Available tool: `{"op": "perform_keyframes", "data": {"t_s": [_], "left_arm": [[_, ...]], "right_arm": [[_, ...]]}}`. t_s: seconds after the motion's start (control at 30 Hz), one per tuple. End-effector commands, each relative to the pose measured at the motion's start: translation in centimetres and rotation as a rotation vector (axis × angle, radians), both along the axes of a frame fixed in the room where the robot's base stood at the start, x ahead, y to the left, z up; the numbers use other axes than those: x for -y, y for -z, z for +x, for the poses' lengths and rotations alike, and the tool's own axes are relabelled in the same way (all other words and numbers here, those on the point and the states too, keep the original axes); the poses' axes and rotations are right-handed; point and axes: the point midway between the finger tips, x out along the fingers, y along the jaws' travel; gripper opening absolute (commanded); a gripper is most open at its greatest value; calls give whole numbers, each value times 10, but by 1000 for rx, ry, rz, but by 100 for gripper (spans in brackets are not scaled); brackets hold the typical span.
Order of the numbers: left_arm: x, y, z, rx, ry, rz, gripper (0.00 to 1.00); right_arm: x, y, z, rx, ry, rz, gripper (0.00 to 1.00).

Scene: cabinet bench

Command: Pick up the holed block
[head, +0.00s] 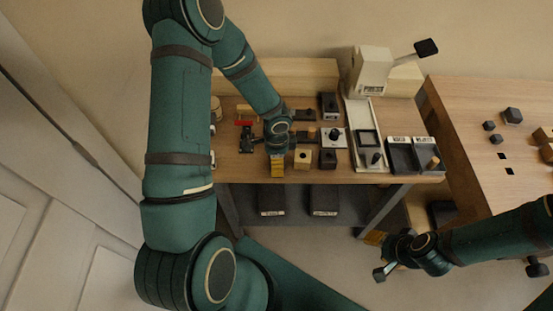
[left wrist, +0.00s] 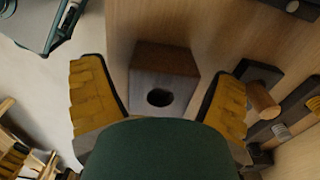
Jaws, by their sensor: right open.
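A block with a round dark hole in its face (left wrist: 164,78) lies between and just beyond the open fingers in the left wrist view. I cannot tell for sure that both are the same block. My left gripper (head: 278,167) has yellow fingers and is at the bench front, just left of the tan block. Its fingers are spread in the left wrist view, with no clear contact. My right gripper (head: 377,256) is open and empty, low in front of the bench.
A dark block (head: 328,158) stands right of the tan one. Several dark blocks stand behind. A white press (head: 371,72) with a lever stands at the back, and dark trays (head: 402,161) lie at the right. A second table (head: 470,105) with small dark blocks is further right.

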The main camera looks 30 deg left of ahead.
Motion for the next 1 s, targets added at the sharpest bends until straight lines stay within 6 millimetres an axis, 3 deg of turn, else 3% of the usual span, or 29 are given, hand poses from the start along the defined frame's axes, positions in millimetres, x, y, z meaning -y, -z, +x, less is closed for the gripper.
{"op": "perform_keyframes", "data": {"t_s": [0.03, 0.17, 0.2, 0.57, 1.0], "left_arm": [[0, 0, 0, 0, 0, 0, 67], [0, 0, 0, 0, 0, 0, 21], [0, 0, 0, 0, 0, 0, 17], [0, -6, 1, 1, 0, 0, 17], [0, -83, 1, 3, -1, 1, 17]], "right_arm": [[0, 0, 0, 0, 0, 0, 45], [0, 0, 0, 0, 0, 0, 45], [0, 0, 0, 0, 0, 0, 45], [0, -2, 0, 2, 1, 0, 45], [1, -21, 4, 10, 8, -1, 45]]}}
